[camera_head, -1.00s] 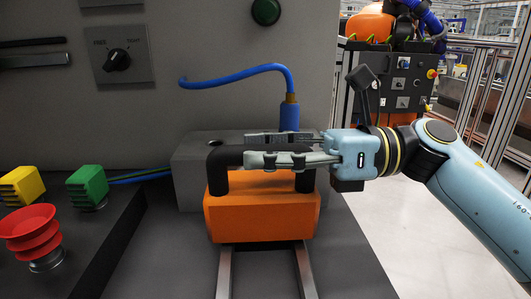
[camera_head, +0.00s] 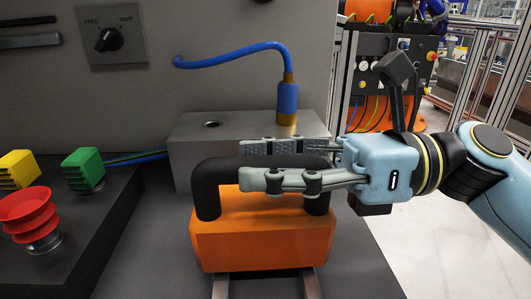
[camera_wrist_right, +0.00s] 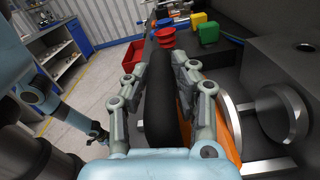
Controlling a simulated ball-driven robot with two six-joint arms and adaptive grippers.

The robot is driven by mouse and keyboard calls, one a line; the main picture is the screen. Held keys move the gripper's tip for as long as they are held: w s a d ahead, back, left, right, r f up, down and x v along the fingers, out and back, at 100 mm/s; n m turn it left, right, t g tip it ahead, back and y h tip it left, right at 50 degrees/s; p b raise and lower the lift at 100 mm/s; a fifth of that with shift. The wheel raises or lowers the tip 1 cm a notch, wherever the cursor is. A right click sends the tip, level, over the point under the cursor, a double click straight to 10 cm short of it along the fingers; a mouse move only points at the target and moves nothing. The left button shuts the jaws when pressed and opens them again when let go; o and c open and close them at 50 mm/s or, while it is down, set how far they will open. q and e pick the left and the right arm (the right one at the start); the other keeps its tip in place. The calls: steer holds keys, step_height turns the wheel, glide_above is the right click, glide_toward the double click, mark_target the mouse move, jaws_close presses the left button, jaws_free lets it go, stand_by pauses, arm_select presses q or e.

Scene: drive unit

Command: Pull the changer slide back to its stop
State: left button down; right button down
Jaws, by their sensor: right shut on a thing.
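The changer slide is an orange block (camera_head: 262,243) with a black arched handle (camera_head: 207,190), sitting on two metal rails (camera_head: 310,284) in front of a grey block (camera_head: 190,150). My right gripper (camera_head: 258,164) reaches in from the right with one finger on each side of the handle's bar and is shut on it. In the right wrist view the handle (camera_wrist_right: 160,110) stands between the two fingers, with the orange side (camera_wrist_right: 215,100) and a round metal plate (camera_wrist_right: 230,122) beside it. My left arm shows at the left there; its small dark end (camera_wrist_right: 98,133) is unclear.
A blue plug (camera_head: 287,100) with a cable stands on the grey block, next to a hole. Yellow (camera_head: 18,170) and green (camera_head: 84,168) connectors and a red stacked cup (camera_head: 27,210) stand on a dark bench at the left. The dark deck around the rails is clear.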

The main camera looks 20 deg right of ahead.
steer(key=shift+s+f, duration=0.1)
steer(key=shift+s, duration=0.05)
steer(key=c, duration=1.1)
jaws_free()
steer(key=shift+s+a, duration=0.1)
steer(key=shift+s, duration=0.05)
steer(key=shift+d, duration=0.2)
steer(key=v, duration=1.1)
steer(key=shift+d, duration=0.4)
